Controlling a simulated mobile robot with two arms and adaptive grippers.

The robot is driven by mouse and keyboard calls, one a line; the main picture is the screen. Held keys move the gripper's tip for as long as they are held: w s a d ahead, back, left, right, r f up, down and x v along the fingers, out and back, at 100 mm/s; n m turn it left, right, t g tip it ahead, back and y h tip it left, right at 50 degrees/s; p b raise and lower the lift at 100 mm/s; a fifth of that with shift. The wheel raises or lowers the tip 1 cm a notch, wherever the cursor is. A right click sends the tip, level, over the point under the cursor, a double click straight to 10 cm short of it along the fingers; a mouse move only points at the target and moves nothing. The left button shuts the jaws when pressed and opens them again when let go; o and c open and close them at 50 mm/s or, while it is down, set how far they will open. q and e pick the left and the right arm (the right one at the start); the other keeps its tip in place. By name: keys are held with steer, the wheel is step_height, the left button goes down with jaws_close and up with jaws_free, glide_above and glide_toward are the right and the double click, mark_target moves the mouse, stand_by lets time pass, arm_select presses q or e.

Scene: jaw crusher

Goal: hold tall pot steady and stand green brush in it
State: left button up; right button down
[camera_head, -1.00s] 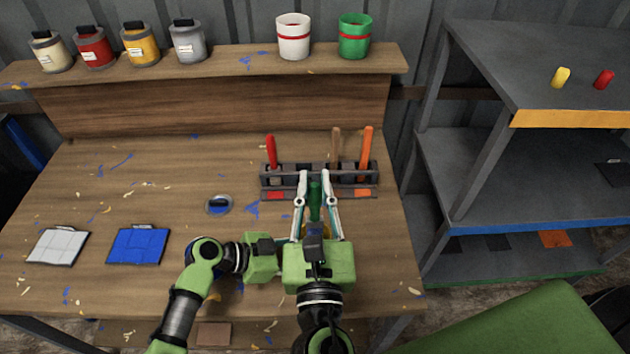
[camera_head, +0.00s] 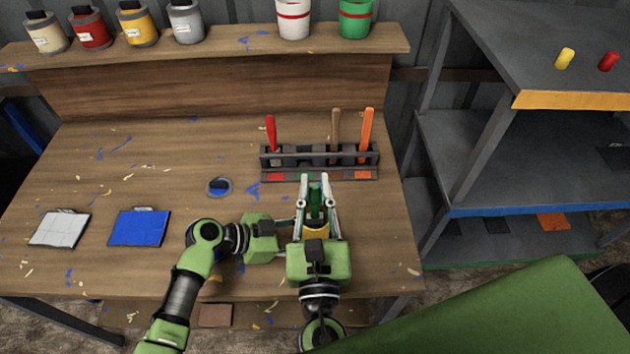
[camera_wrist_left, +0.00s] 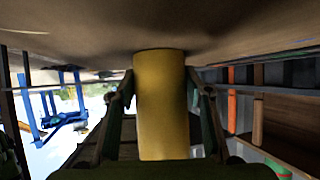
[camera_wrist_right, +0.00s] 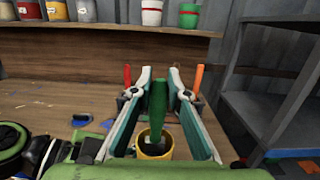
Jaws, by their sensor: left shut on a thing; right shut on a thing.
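The tall pot (camera_wrist_left: 160,110) is a yellow cylinder, upright between the fingers of my left gripper (camera_wrist_left: 164,92), which is shut on it. My right gripper is shut on the green brush (camera_head: 315,198). In the right wrist view the green brush (camera_wrist_right: 157,105) points down at the pot's dark round mouth (camera_wrist_right: 154,146). I cannot tell how far its lower end is inside the pot.
A dark rack (camera_head: 278,160) with a red, a brown and an orange handle stands behind the grippers. A blue round item (camera_head: 219,187), a white pad (camera_head: 60,229) and a blue pad (camera_head: 138,228) lie left. Cans line the back shelf (camera_head: 240,42). Grey shelving (camera_head: 540,165) stands right.

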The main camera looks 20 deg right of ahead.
steer(key=shift+f, duration=1.2)
steer(key=c, duration=1.9)
jaws_free()
steer(key=v, duration=1.2)
arm_select(q)
steer(key=o, duration=0.9)
